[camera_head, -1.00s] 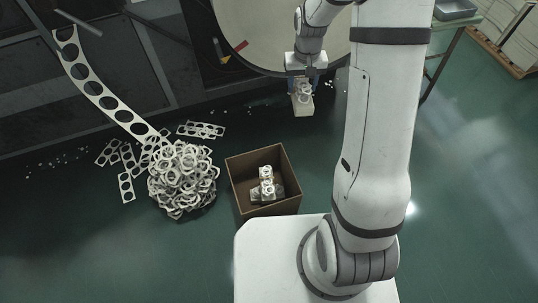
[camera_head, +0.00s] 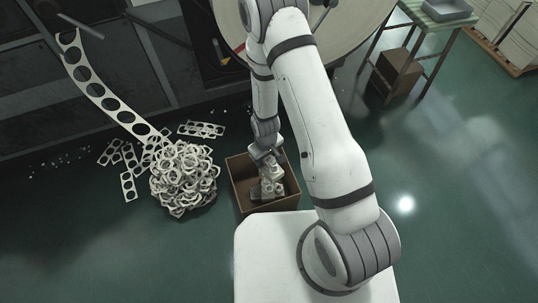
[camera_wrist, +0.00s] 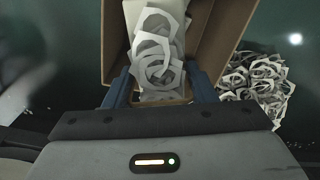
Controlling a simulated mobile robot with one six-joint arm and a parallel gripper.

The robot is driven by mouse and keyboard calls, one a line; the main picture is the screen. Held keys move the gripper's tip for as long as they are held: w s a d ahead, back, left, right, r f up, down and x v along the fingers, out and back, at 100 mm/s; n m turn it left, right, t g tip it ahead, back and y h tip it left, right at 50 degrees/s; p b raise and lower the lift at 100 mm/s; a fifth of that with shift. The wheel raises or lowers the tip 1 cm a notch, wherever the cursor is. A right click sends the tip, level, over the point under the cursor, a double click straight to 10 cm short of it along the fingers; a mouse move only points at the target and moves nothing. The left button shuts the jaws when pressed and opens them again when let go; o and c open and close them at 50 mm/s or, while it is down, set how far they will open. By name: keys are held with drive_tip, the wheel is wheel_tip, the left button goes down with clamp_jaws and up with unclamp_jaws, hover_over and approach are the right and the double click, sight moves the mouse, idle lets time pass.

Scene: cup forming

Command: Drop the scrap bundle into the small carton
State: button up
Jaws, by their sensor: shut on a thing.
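The scrap bundle (camera_wrist: 158,50) is a pale block of white ring-shaped offcuts. In the wrist view it sits between the two blue fingers of my gripper (camera_wrist: 160,88), which is shut on it. In the head view my gripper (camera_head: 268,163) points down over the opening of the open brown carton (camera_head: 236,178) near my base. The carton's walls (camera_wrist: 222,45) show around the bundle in the wrist view. Pale scrap shows inside the carton in the head view. I cannot tell whether the bundle touches it, as my gripper partly covers the view.
A heap of scrap rings (camera_head: 183,180) lies on the floor left of the carton, with a punched strip (camera_head: 100,92) running down to it. A green table (camera_head: 440,22) stands at the upper right, with another brown box (camera_head: 398,72) beneath it.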

wheel_tip(320, 180, down, 6)
drive_tip(key=b, duration=0.5)
drive_tip(key=shift+r, duration=0.15)
drive_tip(key=shift+r, duration=0.1)
drive_tip(key=o, duration=1.2)
drive_tip(key=shift+c, duration=0.2)
drive_tip(key=shift+r+p, duration=1.35)
drive_tip(key=shift+r, duration=2.55)
